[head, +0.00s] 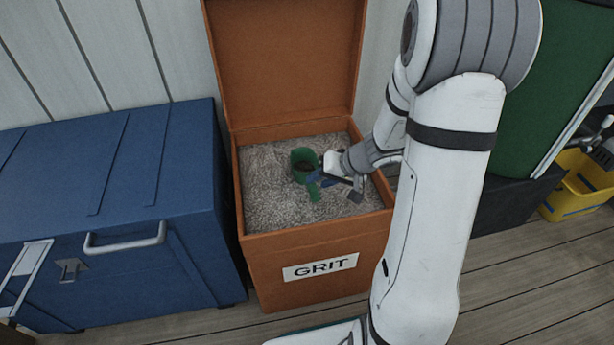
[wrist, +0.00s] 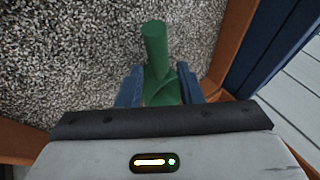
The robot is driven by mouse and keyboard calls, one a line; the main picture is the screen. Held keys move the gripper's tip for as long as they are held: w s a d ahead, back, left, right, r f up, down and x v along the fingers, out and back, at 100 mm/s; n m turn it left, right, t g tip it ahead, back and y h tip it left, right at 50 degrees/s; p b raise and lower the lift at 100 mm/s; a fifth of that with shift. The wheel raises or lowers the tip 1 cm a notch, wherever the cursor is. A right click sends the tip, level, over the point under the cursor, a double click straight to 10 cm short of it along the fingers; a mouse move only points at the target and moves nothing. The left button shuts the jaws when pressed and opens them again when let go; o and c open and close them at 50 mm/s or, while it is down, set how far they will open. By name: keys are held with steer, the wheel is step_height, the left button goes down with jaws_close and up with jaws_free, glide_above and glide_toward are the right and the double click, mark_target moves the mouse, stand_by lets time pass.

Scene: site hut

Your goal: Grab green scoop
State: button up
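The green scoop (head: 303,160) is in the open orange grit box, at the grit. Its cup opens upward with dark material inside, and its handle points toward the box front. My gripper (head: 320,179) reaches in from the right and meets the scoop near where cup and handle join. In the wrist view the scoop (wrist: 155,45) runs between the two blue fingers of my gripper (wrist: 161,88). The fingers press close on both sides of it. The cup is mostly hidden there by the gripper body. I cannot tell whether the scoop rests on the grit or is just above it.
The orange box (head: 258,250) is labelled GRIT, and its lid (head: 285,60) stands open at the back. A blue chest (head: 120,190) stands close on the left. A yellow bucket (head: 575,185) is at the far right.

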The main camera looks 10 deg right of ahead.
steer(key=b+x, duration=0.1)
steer(key=x, duration=0.4)
steer(key=shift+w+d+f+b, duration=0.1)
steer(key=shift+w+d+b, duration=0.1)
steer(key=shift+b, duration=0.2)
steer(key=shift+c, duration=0.4)
jaws_close()
